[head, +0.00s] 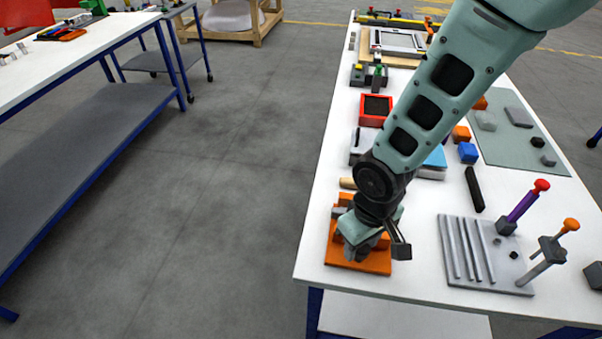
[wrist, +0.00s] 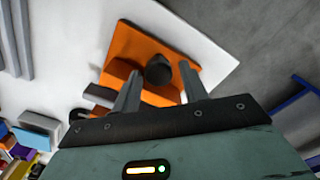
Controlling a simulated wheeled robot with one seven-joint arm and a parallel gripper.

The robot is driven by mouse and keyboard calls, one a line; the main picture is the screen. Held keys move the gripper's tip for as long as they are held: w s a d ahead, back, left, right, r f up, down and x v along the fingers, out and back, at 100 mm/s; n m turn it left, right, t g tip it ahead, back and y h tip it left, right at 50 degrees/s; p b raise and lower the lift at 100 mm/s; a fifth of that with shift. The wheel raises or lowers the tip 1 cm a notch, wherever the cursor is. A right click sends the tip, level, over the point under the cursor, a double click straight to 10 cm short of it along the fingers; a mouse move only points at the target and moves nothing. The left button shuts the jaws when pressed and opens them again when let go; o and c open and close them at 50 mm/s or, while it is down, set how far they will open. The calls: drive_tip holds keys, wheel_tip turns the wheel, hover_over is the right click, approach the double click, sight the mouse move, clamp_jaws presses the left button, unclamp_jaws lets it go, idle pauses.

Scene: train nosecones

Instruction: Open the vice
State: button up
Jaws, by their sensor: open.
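The vice is an orange block on an orange base plate (head: 375,263), near the front left corner of the white table. In the wrist view the orange vice (wrist: 135,47) lies just beyond my fingers, with a dark round knob (wrist: 159,71) on it. My gripper (wrist: 160,85) is open, its two grey fingers apart with the knob between them in the picture. I cannot tell whether the fingers touch it. In the head view my gripper (head: 368,245) is over the vice and hides most of it.
Right of the vice is a grey slotted plate (head: 480,255) with rods. A purple-handled tool (head: 522,205) and an orange-topped tool (head: 550,250) stand there. A black bar (head: 474,189) and a red tray (head: 376,109) are farther back.

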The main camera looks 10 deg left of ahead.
drive_tip(key=shift+w+d, duration=0.15)
drive_tip(key=m, duration=0.5)
drive_tip(key=shift+p, duration=0.35)
drive_tip(key=m, duration=0.6)
drive_tip(key=shift+p, duration=0.35)
wheel_tip(320, 180, up, 18)
drive_tip(key=b, duration=0.2)
drive_tip(key=s+d+n, duration=0.8)
drive_tip(key=s+n, duration=0.2)
drive_tip(key=s, duration=0.2)
drive_tip(key=shift+r+y, duration=0.2)
drive_tip(key=shift+y, duration=0.1)
drive_tip(key=shift+s+n, duration=0.1)
drive_tip(key=shift+n, duration=0.2)
